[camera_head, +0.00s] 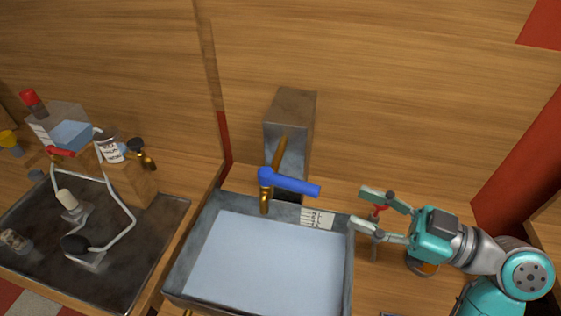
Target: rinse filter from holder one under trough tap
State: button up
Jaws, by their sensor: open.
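The trough (182,262) is a grey metal basin with a pale blue inside, at the bottom middle. The trough tap (264,200) is brass with a blue lever (295,184), mounted on a grey block over the back edge. My gripper (367,209) is open just right of the trough's back right corner. A small red part (379,210) shows between its fingers; whether they touch it is unclear. A grey upright piece (375,247) shows below the lower finger. I cannot tell which thing is the filter or holder one.
A dark tray (125,262) with bent metal pipes lies at the left. Behind it stand a labelled jar (109,147), a brass valve (142,153) and a red-capped item (34,103). An orange round piece (426,268) lies partly hidden under my arm. A wooden wall closes the back.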

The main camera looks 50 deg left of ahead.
aim_at(291, 184)
jog(key=shift+n+g+h, duration=0.4)
jog(key=shift+n+g, duration=0.1)
jog(key=shift+n, duration=0.3)
jog(key=x, duration=1.3)
jog(key=shift+s+r, duration=0.15)
jog(key=shift+r, duration=0.25)
grip_shut()
